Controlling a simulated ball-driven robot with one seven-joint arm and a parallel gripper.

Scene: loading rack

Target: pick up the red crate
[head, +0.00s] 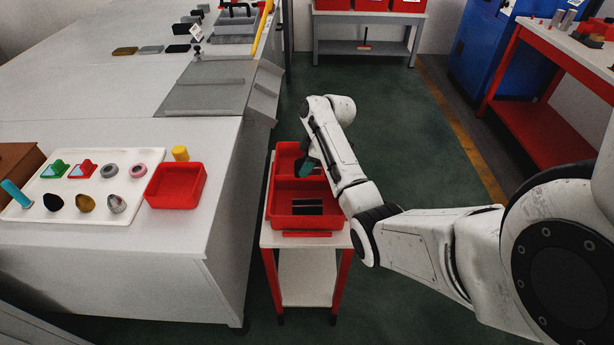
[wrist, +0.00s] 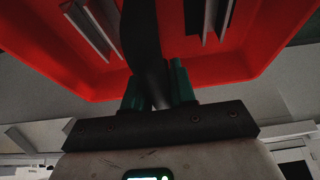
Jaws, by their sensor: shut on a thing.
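The red crate (head: 306,222) is at the small red-and-white cart (head: 278,240), right of the long grey bench. It shows a cross divider and dark flat pieces inside. My gripper (head: 307,168) is over the crate's middle, with its green fingertips pointing down into it. In the wrist view the gripper (wrist: 160,88) is shut on a dark curved strip (wrist: 142,45), which looks like the crate's handle. The red crate wall (wrist: 265,58) and grey plates fill the view behind it. Whether the crate touches the cart top is not clear.
A smaller red tray (head: 176,188) lies on the bench to the left, beside a white board (head: 70,212) with small coloured parts. More red bins (head: 370,5) stand on a rack at the back. Green floor right of the cart is clear.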

